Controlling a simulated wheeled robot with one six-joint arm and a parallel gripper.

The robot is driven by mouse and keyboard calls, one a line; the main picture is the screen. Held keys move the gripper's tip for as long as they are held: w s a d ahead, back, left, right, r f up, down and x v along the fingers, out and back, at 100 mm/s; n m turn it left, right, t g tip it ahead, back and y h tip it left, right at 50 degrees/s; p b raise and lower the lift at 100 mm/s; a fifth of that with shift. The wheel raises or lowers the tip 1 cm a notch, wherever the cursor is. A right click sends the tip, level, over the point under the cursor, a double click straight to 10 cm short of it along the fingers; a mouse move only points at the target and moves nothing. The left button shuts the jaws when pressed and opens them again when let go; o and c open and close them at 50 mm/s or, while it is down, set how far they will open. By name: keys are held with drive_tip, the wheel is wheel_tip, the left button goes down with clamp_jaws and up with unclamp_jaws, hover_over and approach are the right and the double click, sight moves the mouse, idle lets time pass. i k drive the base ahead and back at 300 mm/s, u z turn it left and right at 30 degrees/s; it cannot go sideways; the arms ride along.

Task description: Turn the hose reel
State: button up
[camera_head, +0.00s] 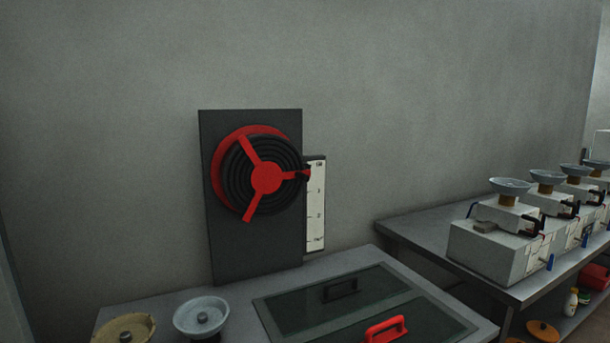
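The hose reel (266,178) is mounted on a dark upright panel (232,258) standing at the back of a grey counter. It has a red hub with three red spokes over a coiled black hose (240,177), and a red disc shows behind the coil. One spoke points right, one to the upper left and one to the lower left. A small dark piece sits at the end of the right spoke. A white scale strip (315,205) with marks stands along the panel's right side; its lettering is too small to read surely. My gripper is not in view.
Dark glass lids with a black handle (340,289) and a red handle (386,330) lie to the right. Another table (440,246) holds several white machines (497,250).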

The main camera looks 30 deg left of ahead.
sight(257, 170)
drive_tip(key=u, duration=0.4)
drive_tip(key=i, duration=0.8)
drive_tip(key=u, duration=0.9)
drive_tip(key=i, duration=0.35)
drive_tip(key=u, duration=0.3)
